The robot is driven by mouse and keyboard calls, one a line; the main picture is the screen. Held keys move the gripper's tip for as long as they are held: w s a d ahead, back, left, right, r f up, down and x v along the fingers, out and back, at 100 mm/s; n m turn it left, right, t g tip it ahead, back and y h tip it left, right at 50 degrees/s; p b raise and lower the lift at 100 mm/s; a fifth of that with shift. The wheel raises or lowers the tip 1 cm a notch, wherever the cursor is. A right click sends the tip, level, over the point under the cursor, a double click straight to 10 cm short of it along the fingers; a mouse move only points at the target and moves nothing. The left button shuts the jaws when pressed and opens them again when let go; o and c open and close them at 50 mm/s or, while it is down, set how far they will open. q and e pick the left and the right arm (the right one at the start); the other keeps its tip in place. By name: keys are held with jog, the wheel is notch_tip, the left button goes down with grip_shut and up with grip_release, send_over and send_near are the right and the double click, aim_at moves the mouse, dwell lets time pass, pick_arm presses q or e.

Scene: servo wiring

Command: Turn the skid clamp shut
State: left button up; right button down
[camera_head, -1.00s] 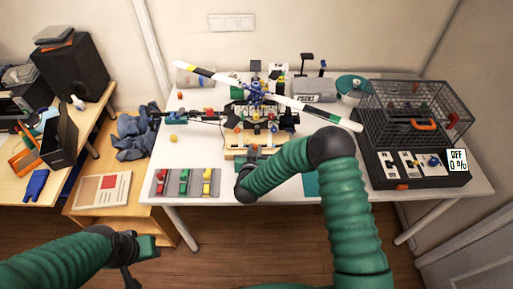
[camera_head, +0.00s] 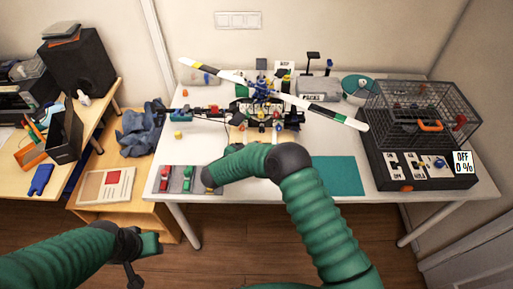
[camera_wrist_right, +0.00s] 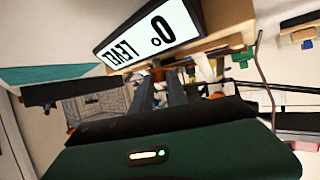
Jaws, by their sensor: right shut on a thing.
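The helicopter model (camera_head: 262,92) with its long striped rotor stands at the middle of the white table.
A display (camera_wrist_right: 148,37) reading LEVEL 0° sits beside the right fingers. A grey tray with coloured parts (camera_head: 176,180) lies at the front left of the table. A teal mat (camera_head: 340,177) and a wire cage (camera_head: 420,110) are to the right.

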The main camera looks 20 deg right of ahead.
jog(key=shift+r, duration=0.1)
jog(key=c, duration=1.3)
grip_release()
jog(key=shift+w, duration=0.1)
jog(key=shift+a, duration=0.1)
jog(key=v, duration=1.6)
jog(key=shift+s+a, duration=0.2)
jog(key=shift+a, duration=0.05)
jog(key=shift+r, duration=0.1)
